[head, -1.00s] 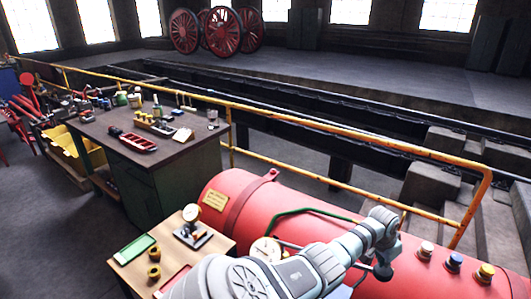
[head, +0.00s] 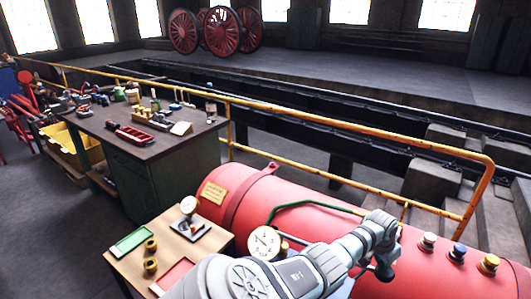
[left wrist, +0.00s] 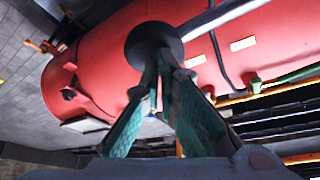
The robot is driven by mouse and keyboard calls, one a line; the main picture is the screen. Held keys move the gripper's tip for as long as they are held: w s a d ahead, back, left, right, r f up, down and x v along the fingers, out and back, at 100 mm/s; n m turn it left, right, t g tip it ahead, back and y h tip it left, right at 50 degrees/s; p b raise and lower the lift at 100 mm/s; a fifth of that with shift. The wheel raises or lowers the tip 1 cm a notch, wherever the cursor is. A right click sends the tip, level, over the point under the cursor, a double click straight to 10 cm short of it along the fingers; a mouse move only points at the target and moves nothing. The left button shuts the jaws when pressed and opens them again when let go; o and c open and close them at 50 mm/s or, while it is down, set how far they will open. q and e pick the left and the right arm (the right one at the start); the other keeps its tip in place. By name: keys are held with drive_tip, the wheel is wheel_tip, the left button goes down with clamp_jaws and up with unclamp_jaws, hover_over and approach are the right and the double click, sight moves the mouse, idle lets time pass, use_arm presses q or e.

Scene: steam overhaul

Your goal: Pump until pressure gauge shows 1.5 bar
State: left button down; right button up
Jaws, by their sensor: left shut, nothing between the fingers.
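A white-faced pressure gauge (head: 265,243) stands at the red tank (head: 320,200), just left of my left arm. Its needle reading is too small to tell. My left gripper (head: 384,271) is low in front of the tank, small and dark in the head view. In the left wrist view its green-padded fingers (left wrist: 158,62) converge and are shut with nothing between them. A round black knob (left wrist: 140,42) shows right at the fingertips; I cannot tell whether they touch. A pale bar (left wrist: 225,14) runs from near the knob to the upper right. My right gripper is not in view.
A small table (head: 130,268) at the lower left holds another gauge (head: 188,206), brass rings and trays. Behind it stands a cluttered workbench (head: 183,143). A yellow railing (head: 350,126) runs behind the tank. Several coloured caps (head: 457,252) sit on the tank's right.

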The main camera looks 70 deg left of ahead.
use_arm(q)
wheel_tip(320, 180, down, 10)
drive_tip(key=b, duration=0.8)
wheel_tip(320, 180, up, 16)
drive_tip(key=p, duration=1.5)
drive_tip(key=shift+f, duration=0.25)
drive_tip(key=shift+a+r, duration=0.1)
drive_tip(key=shift+r, duration=0.5)
drive_tip(key=shift+w+f, duration=0.1)
drive_tip(key=shift+r, duration=2.55)
